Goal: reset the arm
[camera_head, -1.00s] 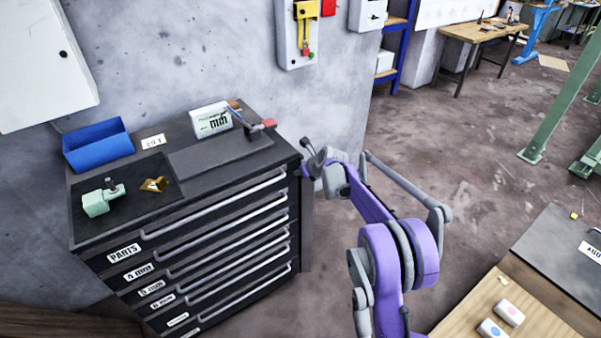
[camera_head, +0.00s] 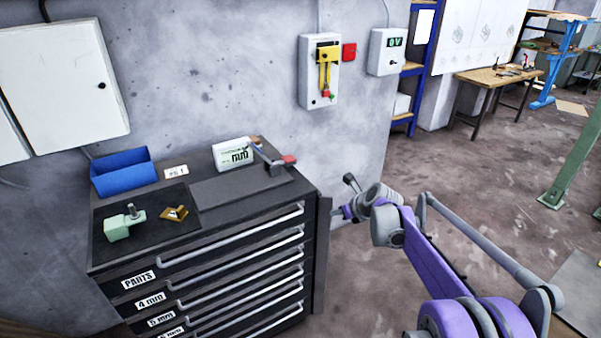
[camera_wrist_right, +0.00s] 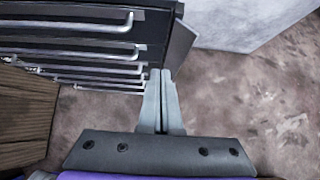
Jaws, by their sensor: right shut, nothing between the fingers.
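My right arm (camera_head: 440,250), purple and grey, comes in from the lower right in the head view. Its gripper (camera_head: 350,182) is at the right side of the black drawer cabinet (camera_head: 240,252), apart from the things on its top. In the right wrist view the two grey fingers (camera_wrist_right: 161,75) are together with nothing between them. They point toward the cabinet drawers and the floor. My left gripper is not in view.
On the cabinet top are a blue bin (camera_head: 123,177), a green vice-like block (camera_head: 118,229), a brass piece (camera_head: 174,213) and a white box (camera_head: 233,155). A switch panel (camera_head: 319,72) and a display box (camera_head: 389,52) hang on the wall. Floor (camera_head: 480,215) right of the arm is clear.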

